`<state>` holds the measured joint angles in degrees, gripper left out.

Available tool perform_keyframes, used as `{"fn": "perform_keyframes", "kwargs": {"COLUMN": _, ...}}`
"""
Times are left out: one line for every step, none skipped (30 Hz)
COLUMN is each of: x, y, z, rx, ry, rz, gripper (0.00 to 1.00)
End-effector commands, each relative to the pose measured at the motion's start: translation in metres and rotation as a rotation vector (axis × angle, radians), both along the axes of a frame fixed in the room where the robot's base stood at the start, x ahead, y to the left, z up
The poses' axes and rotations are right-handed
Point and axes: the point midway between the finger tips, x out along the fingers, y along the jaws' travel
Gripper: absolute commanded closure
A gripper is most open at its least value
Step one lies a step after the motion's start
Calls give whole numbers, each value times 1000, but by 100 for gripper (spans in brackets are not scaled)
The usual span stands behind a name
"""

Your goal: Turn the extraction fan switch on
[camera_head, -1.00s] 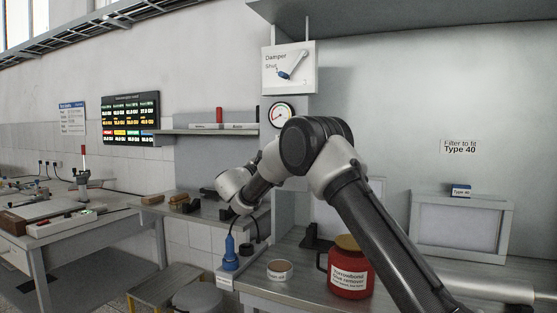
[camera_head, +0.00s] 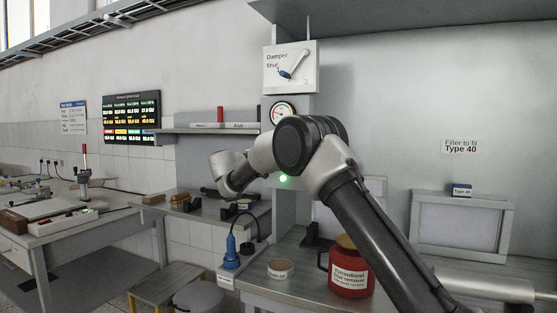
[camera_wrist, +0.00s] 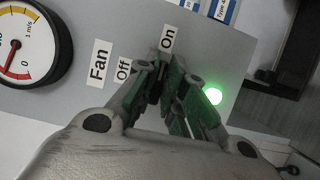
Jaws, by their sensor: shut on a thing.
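The fan switch panel (camera_wrist: 225,45) is grey and tilted in the wrist view, with labels "Fan" (camera_wrist: 98,63), "Off" (camera_wrist: 123,70) and "On" (camera_wrist: 168,38). My gripper (camera_wrist: 166,78) has its green fingers drawn together at the panel by the "On" label, shut on the fan switch, which the fingers mostly hide. A green lamp (camera_wrist: 212,96) is lit beside the fingers; it also shows in the head view (camera_head: 283,179). In the head view my arm hides the switch and fingertips.
A round gauge (camera_wrist: 25,47) with its needle near 0 sits beside the labels. A damper panel (camera_head: 290,67) hangs above.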

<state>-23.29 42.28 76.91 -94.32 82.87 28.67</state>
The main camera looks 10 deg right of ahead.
Motion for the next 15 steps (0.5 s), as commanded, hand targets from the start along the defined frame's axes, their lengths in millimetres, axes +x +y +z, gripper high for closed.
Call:
{"fn": "perform_keyframes", "kwargs": {"x": 0, "y": -6, "z": 3, "rx": 9, "ry": -12, "rz": -8, "gripper": 100}}
{"fn": "perform_keyframes", "kwargs": {"x": 1, "y": -6, "z": 3, "rx": 13, "ry": -16, "rz": -8, "gripper": 100}}
{"fn": "perform_keyframes", "kwargs": {"x": 1, "y": -6, "z": 3, "rx": 17, "ry": -19, "rz": -8, "gripper": 100}}
{"fn": "perform_keyframes", "kwargs": {"x": 1, "y": -6, "z": 3, "rx": 20, "ry": -21, "rz": -8, "gripper": 100}}
{"fn": "perform_keyframes", "kwargs": {"x": 1, "y": -6, "z": 3, "rx": 22, "ry": -22, "rz": -7, "gripper": 100}}
{"fn": "perform_keyframes", "kwargs": {"x": 1, "y": -6, "z": 3, "rx": 24, "ry": -23, "rz": -7, "gripper": 100}}
{"fn": "perform_keyframes", "kwargs": {"x": 1, "y": -6, "z": 3, "rx": 25, "ry": -23, "rz": -7, "gripper": 100}}
{"fn": "perform_keyframes", "kwargs": {"x": 1, "y": -6, "z": 3, "rx": 25, "ry": -24, "rz": -8, "gripper": 100}}
{"fn": "perform_keyframes", "kwargs": {"x": 1, "y": -6, "z": 3, "rx": 26, "ry": -25, "rz": -8, "gripper": 100}}
{"fn": "perform_keyframes", "kwargs": {"x": 1, "y": -6, "z": 3, "rx": 26, "ry": -25, "rz": -8, "gripper": 100}}
{"fn": "perform_keyframes", "kwargs": {"x": 1, "y": -6, "z": 3, "rx": 26, "ry": -25, "rz": -8, "gripper": 100}}
{"fn": "perform_keyframes", "kwargs": {"x": 1, "y": -6, "z": 4, "rx": 26, "ry": -26, "rz": -8, "gripper": 100}}
{"fn": "perform_keyframes", "kwargs": {"x": 1, "y": -6, "z": 4, "rx": 26, "ry": -26, "rz": -8, "gripper": 100}}
{"fn": "perform_keyframes", "kwargs": {"x": 1, "y": -6, "z": 4, "rx": 26, "ry": -26, "rz": -8, "gripper": 100}}
{"fn": "perform_keyframes", "kwargs": {"x": 1, "y": -6, "z": 4, "rx": 26, "ry": -26, "rz": -8, "gripper": 100}}
